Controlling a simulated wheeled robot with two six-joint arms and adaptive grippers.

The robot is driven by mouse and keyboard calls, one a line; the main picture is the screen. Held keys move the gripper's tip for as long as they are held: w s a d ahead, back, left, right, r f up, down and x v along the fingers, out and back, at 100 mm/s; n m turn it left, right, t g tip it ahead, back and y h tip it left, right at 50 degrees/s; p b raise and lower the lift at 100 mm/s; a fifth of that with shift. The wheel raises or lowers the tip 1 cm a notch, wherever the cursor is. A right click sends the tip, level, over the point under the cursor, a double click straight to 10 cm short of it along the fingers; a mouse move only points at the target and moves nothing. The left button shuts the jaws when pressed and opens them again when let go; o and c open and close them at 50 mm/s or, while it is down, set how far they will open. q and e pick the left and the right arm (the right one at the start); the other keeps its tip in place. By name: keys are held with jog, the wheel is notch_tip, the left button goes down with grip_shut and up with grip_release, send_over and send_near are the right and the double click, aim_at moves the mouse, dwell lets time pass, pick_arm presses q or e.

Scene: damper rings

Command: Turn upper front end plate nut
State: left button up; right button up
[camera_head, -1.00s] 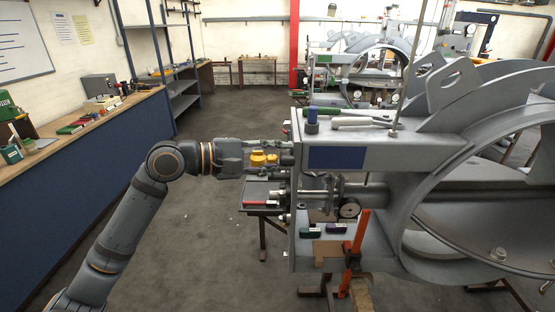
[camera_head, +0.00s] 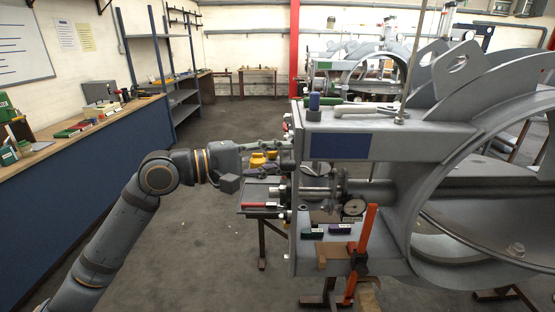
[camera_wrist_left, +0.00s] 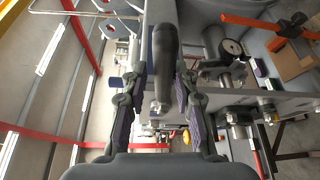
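My left gripper (camera_head: 278,150) is at the left edge of the grey machine's end plate (camera_head: 294,210), beside its upper part. In the left wrist view, its two fingers (camera_wrist_left: 160,88) stand apart on either side of a dark rounded rod-like part with a small round end (camera_wrist_left: 158,106). I cannot tell whether the fingers touch this part. Small fittings sit along the upper edge of the end plate. The upper front nut is too small, or too hidden by the gripper, to pick out surely. My right gripper is not in view.
A shaft with a dial gauge (camera_head: 353,207) and an orange clamp (camera_head: 363,240) sit below on the machine. A small table with a red-handled tool (camera_head: 259,205) stands behind the gripper. A long bench (camera_head: 90,150) runs along the left; the floor between is free.

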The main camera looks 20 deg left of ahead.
pick_arm(q)
notch_tip(320, 180, down, 4)
jog(key=m+b, duration=0.2)
jog(key=b, duration=0.4)
jog(key=shift+m+t+h, duration=0.3)
jog(key=shift+t+h, duration=0.1)
jog(key=f+m+b, duration=0.1)
jog(key=b, duration=0.1)
jog(key=f+m+h+b, duration=0.1)
jog(key=f+b, duration=0.1)
jog(key=b, duration=0.1)
jog(key=w+f+m+b, duration=0.1)
jog(key=b, duration=0.2)
jog(key=shift+a+f+h, duration=0.1)
jog(key=shift+f+h, duration=0.2)
jog(key=shift+f, duration=0.05)
